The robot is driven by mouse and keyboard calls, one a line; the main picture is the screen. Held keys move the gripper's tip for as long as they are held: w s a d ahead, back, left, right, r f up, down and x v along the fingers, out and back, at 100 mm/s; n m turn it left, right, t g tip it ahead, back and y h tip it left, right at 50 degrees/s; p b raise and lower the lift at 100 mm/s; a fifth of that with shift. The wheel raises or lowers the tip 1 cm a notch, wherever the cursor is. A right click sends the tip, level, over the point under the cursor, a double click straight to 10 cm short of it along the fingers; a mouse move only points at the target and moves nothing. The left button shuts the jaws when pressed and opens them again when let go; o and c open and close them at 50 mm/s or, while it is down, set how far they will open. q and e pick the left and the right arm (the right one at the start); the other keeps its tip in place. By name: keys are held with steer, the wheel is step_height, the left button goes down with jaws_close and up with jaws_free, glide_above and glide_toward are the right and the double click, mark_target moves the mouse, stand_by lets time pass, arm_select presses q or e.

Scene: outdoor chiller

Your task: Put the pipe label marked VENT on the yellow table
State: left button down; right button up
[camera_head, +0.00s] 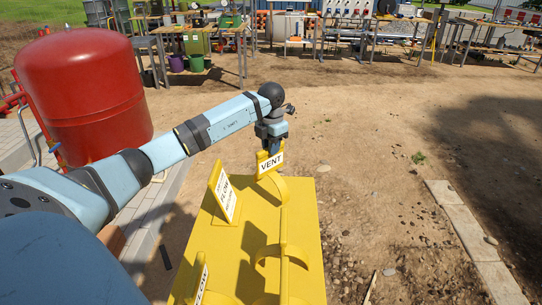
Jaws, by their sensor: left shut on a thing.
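The yellow pipe label marked VENT (271,163) is in my left gripper (270,147), which is shut on its upper part. The label hangs upright, with its white face towards me, at the far end of the yellow table (250,208). A curved yellow piece (283,190) shows just below it; I cannot tell whether it belongs to the label or whether the label touches the table. My right gripper is not in view.
A white-faced yellow label (224,193) stands tilted on the table's left side. Another label (200,283) stands nearer, partly cut off. Curved yellow pieces (282,252) stand at the right. A red tank (85,88) is at left; workbenches are far back.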

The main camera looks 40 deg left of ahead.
mark_target(271, 170)
arm_select(q)
steer(key=shift+f, duration=1.85)
steer(key=shift+f, duration=0.1)
steer(key=c, duration=1.1)
jaws_free()
steer(key=shift+o, duration=0.2)
steer(key=shift+r, duration=0.35)
step_height(271, 170, up, 11)
steer(key=shift+r, duration=0.3)
